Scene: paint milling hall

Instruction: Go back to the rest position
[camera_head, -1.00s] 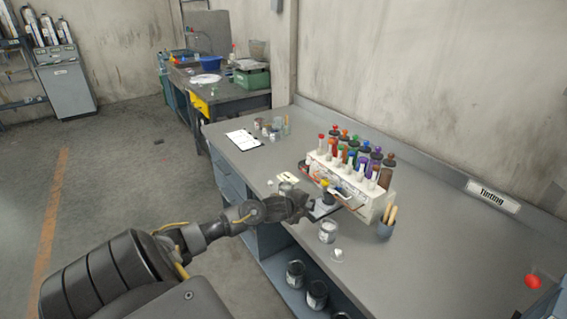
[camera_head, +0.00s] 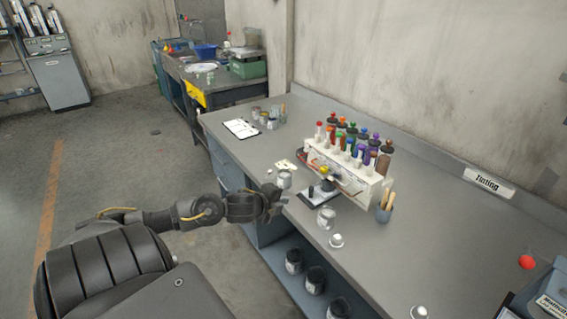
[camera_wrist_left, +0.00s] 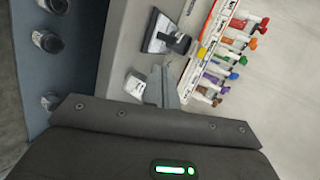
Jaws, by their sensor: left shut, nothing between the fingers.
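My left gripper (camera_head: 272,200) is shut and empty at the front edge of the grey tinting bench (camera_head: 440,235). It is beside a small metal can (camera_head: 284,180) and left of the small plate device (camera_head: 319,194) with a dark upright piece. In the left wrist view its closed fingers (camera_wrist_left: 165,85) point toward the bench top, with a whitish can (camera_wrist_left: 135,85) close by. My right gripper is not in view.
A white rack (camera_head: 345,172) of coloured bottles stands behind the device. A glass jar (camera_head: 326,218), a brush pot (camera_head: 384,213) and a clipboard (camera_head: 241,129) are on the bench. Dark jars (camera_head: 315,280) sit on the lower shelf.

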